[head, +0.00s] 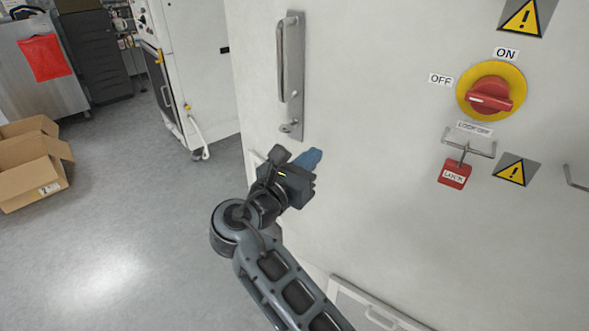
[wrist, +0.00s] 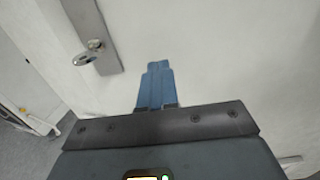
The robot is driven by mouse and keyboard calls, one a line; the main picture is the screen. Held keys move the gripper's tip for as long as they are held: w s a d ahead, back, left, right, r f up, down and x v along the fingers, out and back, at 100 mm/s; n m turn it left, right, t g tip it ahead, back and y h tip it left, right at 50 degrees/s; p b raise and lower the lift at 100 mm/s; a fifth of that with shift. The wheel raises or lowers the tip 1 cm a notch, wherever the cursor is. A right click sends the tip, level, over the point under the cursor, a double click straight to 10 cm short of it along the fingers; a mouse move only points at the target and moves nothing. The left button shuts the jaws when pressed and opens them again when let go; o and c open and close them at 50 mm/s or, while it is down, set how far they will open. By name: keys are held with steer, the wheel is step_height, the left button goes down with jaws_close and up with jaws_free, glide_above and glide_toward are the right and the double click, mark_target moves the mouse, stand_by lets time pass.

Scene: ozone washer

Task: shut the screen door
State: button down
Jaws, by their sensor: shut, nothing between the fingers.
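A large white panel (head: 360,110) of the machine fills the right of the head view, with a tall metal handle plate (head: 292,75) and a lock at its lower end. The frames do not clearly show whether this panel is the screen door, nor whether it is fully shut. My gripper (head: 313,157) is in front of it, just below the handle plate, with its blue fingers together and empty. In the wrist view, the fingers (wrist: 155,68) point at the white surface, right of the lock (wrist: 95,45). Whether they touch it is unclear.
A red rotary switch (head: 491,92) and a red lockout tag (head: 454,174) are on the panel to the right. A grey-framed hatch (head: 362,309) is low down. The floor (head: 130,215) between is clear.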

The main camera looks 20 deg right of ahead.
steer(key=shift+x, duration=1.35)
